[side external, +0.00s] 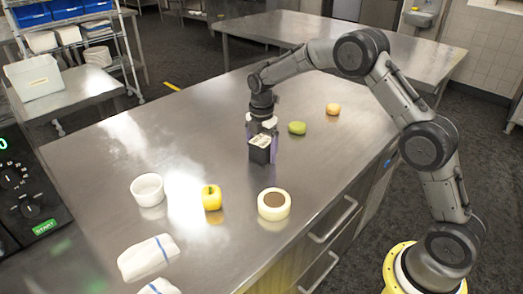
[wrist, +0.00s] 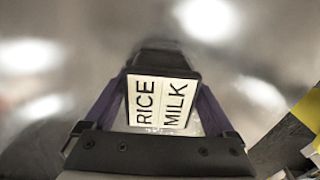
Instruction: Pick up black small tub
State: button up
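The black small tub (side external: 260,155) has a black body and a white label on top. In the wrist view the tub (wrist: 162,100) shows its label reading "RICE" and "MILK". My gripper (side external: 262,146) points down over the tub at the middle of the steel table. Its purple fingers (wrist: 160,108) lie along two opposite sides of the tub with no clear gap, so it looks shut on it. The tub is upright. I cannot tell whether its base touches the table.
On the steel table (side external: 110,150) stand a white bowl (side external: 147,188), a yellow pepper (side external: 211,197), and a cream round dish with brown contents (side external: 274,203). A green item (side external: 297,128) and an orange item (side external: 333,109) lie behind the tub. Folded cloths (side external: 148,258) lie at the front left.

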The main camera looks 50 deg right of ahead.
jog(key=c, duration=1.2)
jog(key=shift+r, duration=0.2)
